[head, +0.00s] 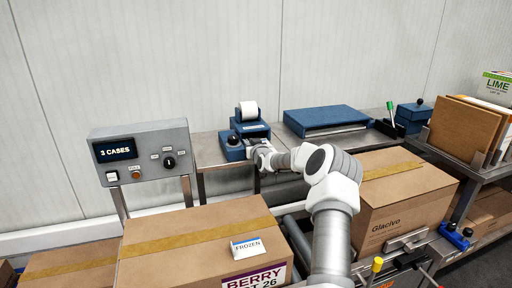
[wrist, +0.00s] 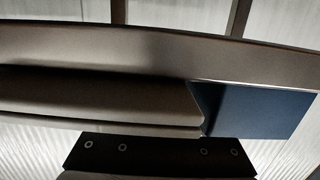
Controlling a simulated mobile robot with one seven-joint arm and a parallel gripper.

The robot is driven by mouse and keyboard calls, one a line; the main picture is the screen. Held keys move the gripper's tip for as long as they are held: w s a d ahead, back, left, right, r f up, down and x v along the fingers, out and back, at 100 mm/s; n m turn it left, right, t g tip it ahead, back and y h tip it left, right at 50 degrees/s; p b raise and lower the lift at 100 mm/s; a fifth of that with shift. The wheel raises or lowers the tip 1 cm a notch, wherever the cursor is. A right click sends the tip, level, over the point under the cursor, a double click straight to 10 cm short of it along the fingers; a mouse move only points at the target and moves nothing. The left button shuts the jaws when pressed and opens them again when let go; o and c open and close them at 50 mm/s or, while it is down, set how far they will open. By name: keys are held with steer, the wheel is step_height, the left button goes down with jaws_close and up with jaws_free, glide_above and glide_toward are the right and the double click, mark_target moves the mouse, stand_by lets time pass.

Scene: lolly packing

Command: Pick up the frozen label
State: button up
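A white label reading FROZEN (head: 248,248), with a blue edge, is on the top of a cardboard box (head: 180,226) near its front right edge. My arm reaches away from that box toward the back bench. My gripper (head: 258,153) is at the front of a blue label printer (head: 249,128) holding a white roll. It is small and partly hidden by my wrist there, so its fingers cannot be made out. The wrist view shows a dark bar with screws, a grey-brown edge and a blue block (wrist: 250,110) close by; no label is recognisable there.
A control box (head: 142,153) reading 3 CASES stands at left. A second taped box (head: 400,200) marked Glacivo is right of my arm. A blue flat machine (head: 325,120) sits on the back bench (head: 215,155). Brown panels (head: 468,130) stand on the right rack.

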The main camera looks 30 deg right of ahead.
steer(key=shift+w, duration=0.15)
steer(key=shift+c, duration=0.2)
jaws_close()
